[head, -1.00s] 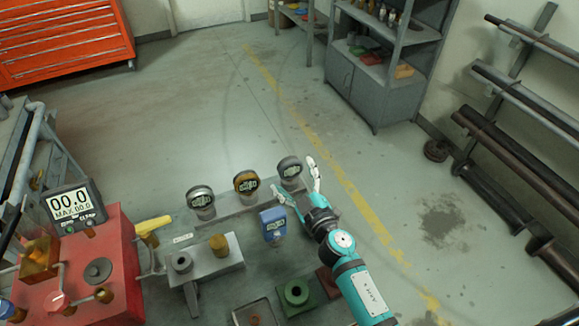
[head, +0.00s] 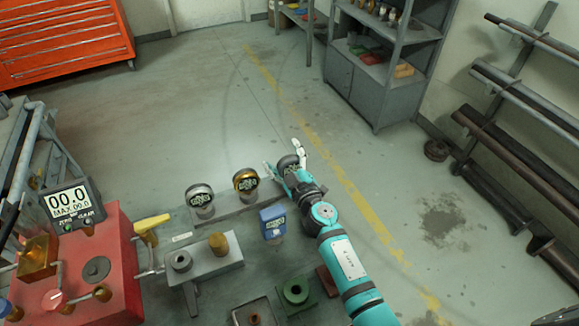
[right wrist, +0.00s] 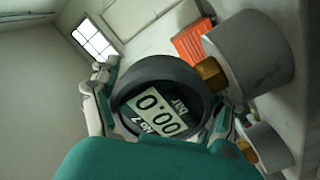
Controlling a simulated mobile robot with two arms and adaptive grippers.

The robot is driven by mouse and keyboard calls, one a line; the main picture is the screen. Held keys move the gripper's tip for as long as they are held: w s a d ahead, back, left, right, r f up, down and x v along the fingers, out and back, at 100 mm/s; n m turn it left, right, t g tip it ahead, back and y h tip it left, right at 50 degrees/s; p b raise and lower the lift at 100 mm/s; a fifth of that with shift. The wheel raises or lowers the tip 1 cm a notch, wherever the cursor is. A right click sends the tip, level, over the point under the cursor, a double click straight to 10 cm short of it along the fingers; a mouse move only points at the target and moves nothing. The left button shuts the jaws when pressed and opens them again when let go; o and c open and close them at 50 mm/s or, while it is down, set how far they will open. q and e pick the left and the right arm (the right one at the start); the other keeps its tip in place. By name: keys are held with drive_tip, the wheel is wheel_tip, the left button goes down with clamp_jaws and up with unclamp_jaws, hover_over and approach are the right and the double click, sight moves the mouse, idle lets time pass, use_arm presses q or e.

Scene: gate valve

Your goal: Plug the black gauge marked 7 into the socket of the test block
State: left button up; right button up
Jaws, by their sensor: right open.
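The black gauge marked 7 (right wrist: 160,100) fills the middle of the right wrist view, its display reading 00.0 bar. Its brass stem (right wrist: 210,74) meets a grey cylindrical holder (right wrist: 250,55). In the head view the gauge (head: 288,162) is at the right end of the gauge row, partly hidden by my right gripper (head: 283,157). That gripper is open, with one finger on each side of the gauge; I cannot tell whether they touch it. The grey test block (head: 218,264) has a ring-shaped socket (head: 180,260) and a brass fitting (head: 218,243) on top. My left gripper is not in view.
A silver-rimmed gauge (head: 199,196) and a gold gauge (head: 246,182) stand left of the black one. A green block (head: 294,291) is near the front. A red unit with a display (head: 72,204) stands at left.

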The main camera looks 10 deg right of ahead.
drive_tip(key=c, duration=1.3)
drive_tip(key=shift+c, duration=1)
